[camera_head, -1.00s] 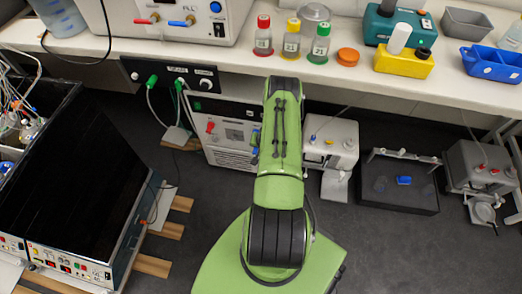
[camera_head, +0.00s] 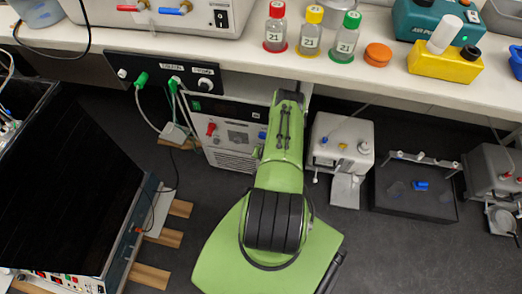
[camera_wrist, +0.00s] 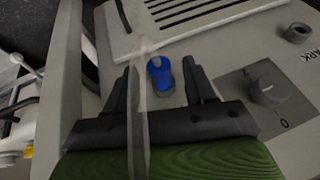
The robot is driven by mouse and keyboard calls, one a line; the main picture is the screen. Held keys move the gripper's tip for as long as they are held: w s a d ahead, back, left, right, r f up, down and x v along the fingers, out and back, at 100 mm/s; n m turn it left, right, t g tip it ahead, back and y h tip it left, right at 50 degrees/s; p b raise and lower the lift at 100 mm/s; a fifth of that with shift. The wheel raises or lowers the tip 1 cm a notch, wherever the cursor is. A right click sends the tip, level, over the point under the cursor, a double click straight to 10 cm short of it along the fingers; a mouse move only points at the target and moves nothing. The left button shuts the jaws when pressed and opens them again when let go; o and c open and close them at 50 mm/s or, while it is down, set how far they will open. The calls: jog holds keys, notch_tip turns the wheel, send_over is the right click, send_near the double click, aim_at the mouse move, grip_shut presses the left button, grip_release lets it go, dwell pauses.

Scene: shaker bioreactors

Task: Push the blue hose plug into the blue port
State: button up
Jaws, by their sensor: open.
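A translucent hose (camera_wrist: 139,115) crosses in front of my gripper, just left of the fitting. In the head view the device (camera_head: 232,135) has a red fitting (camera_head: 211,128) and a small blue one (camera_head: 262,134); my arm hides my gripper.
The device has a knob (camera_wrist: 268,92) and a grey round fitting (camera_wrist: 298,33) at right in the wrist view. The bench (camera_head: 330,70) overhangs the device. A white pump unit (camera_head: 342,140) stands at its right; green-plugged hoses (camera_head: 141,80) hang at left.

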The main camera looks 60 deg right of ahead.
grip_shut()
jog(key=shift+s+a+p, duration=0.3)
jog(key=shift+a+p, duration=0.1)
jog(key=shift+a, duration=0.35)
jog(key=shift+s+a+r+p, duration=0.1)
jog(key=shift+s+a+p, duration=0.2)
jog(key=shift+a, duration=0.25)
jog(key=shift+a, duration=0.1)
jog(key=shift+s+a+p, duration=0.3)
jog(key=shift+a+p, duration=0.05)
jog(key=shift+a, duration=0.3)
jog(key=shift+s+a+p, duration=0.25)
jog(key=shift+a+p, duration=0.1)
jog(key=shift+a, duration=0.3)
jog(key=shift+w, duration=0.1)
